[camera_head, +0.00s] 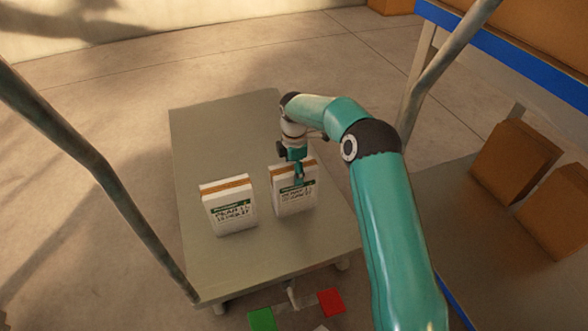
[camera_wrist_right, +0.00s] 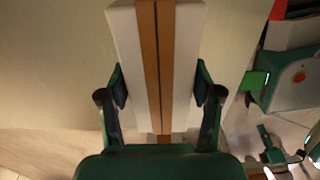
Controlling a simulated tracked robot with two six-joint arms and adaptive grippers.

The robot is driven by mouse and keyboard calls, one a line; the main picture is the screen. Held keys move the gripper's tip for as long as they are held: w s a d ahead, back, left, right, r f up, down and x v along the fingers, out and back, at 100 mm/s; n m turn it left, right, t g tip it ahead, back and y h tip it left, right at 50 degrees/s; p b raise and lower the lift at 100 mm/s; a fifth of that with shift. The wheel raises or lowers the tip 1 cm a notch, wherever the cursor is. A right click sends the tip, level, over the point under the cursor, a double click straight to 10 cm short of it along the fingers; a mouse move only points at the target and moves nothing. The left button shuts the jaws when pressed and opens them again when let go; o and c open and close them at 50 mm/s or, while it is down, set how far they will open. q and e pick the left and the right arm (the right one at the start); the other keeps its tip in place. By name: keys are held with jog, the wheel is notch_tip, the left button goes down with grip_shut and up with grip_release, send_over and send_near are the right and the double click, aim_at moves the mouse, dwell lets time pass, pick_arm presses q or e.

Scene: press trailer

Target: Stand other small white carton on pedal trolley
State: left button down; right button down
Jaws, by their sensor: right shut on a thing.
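A small white carton (camera_head: 296,201) with a brown tape strip and a green-and-black label stands upright on the grey deck of the pedal trolley (camera_head: 205,136). My right gripper (camera_head: 293,172) is shut on this carton from above. In the right wrist view, the fingers (camera_wrist_right: 160,92) press on both sides of the white carton (camera_wrist_right: 183,60), across its brown tape. Another small white carton (camera_head: 229,208) stands upright on the deck just to the left, with a gap between the two. My left gripper is not in view.
A rack with a blue edge (camera_head: 520,60) stands at the right, with brown boxes (camera_head: 515,161) on its lower shelf. Green (camera_head: 262,319) and red (camera_head: 331,302) pedals lie at the trolley's near end. The deck's far part is clear.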

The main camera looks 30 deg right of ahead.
jog(key=shift+c, duration=1.1)
grip_release()
jog(key=shift+r, duration=0.1)
notch_tip(320, 180, up, 12)
jog(key=p, duration=0.4)
jog(key=shift+s, duration=0.1)
